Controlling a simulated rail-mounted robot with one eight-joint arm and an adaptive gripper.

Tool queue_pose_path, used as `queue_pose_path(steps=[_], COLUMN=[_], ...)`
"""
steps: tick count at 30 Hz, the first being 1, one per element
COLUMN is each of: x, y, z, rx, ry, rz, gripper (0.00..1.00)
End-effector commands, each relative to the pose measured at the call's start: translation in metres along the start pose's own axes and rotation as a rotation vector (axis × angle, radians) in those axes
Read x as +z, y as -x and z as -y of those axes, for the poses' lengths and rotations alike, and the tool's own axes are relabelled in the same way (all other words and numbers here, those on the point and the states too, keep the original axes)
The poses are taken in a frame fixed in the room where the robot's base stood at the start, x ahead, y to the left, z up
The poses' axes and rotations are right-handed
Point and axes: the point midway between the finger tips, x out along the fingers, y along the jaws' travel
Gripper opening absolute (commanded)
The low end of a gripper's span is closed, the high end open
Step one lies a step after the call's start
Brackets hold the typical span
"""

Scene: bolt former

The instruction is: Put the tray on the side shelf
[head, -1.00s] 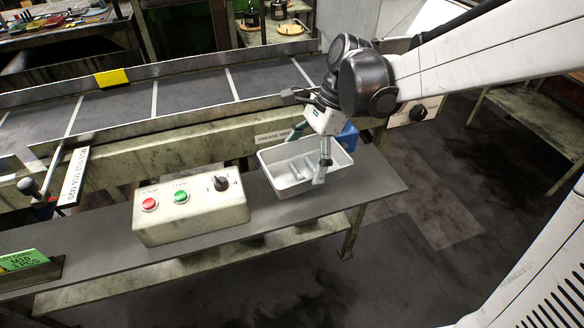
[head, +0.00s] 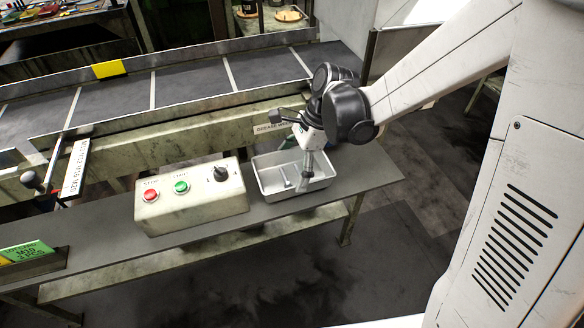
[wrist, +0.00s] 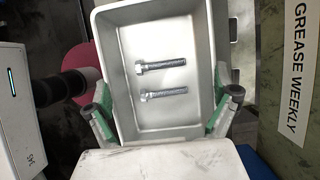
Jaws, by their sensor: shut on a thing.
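The pale grey open tray (head: 318,186) is at the right part of the dark grey side shelf (head: 368,180), just right of the control box. I cannot tell whether it rests on the shelf or hangs just above it. Two silver bolts (wrist: 162,66) (wrist: 164,93) lie in it, seen clearly in the wrist view. My gripper (head: 298,158) is shut on the tray. In the wrist view my gripper (wrist: 163,118) has one green-padded finger at each side wall of the tray (wrist: 205,62).
The control box (head: 190,204) with red and green buttons and a black knob stands close left of the tray. The conveyor (head: 190,85) runs behind, with a "GREASE WEEKLY" label (wrist: 297,75) on its side. The shelf's right end is bare.

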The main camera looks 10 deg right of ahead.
Motion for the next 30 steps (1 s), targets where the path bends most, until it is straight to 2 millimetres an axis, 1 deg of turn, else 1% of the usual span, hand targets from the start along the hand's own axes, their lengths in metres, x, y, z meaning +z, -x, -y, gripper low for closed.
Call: queue_pose_path(steps=[1, 4, 14, 15, 16, 25, 28, 30], x=[-0.003, -0.005, -0.006, -0.006, -0.006, -0.006, -0.006, -0.006], y=[-0.006, -0.012, -0.015, -0.015, -0.015, -0.013, -0.007, 0.002], z=[0.0, 0.0, 0.0, 0.0, 0.0, 0.0, 0.0, 0.0], rx=[0.0, 0.0, 0.0, 0.0, 0.0, 0.0, 0.0, 0.0], ry=[0.0, 0.0, 0.0, 0.0, 0.0, 0.0, 0.0, -0.001], rz=[0.0, 0.0, 0.0, 0.0, 0.0, 0.0, 0.0, 0.0], gripper=[0.39, 0.39, 0.39, 0.96, 1.0, 1.0, 1.0, 1.0])
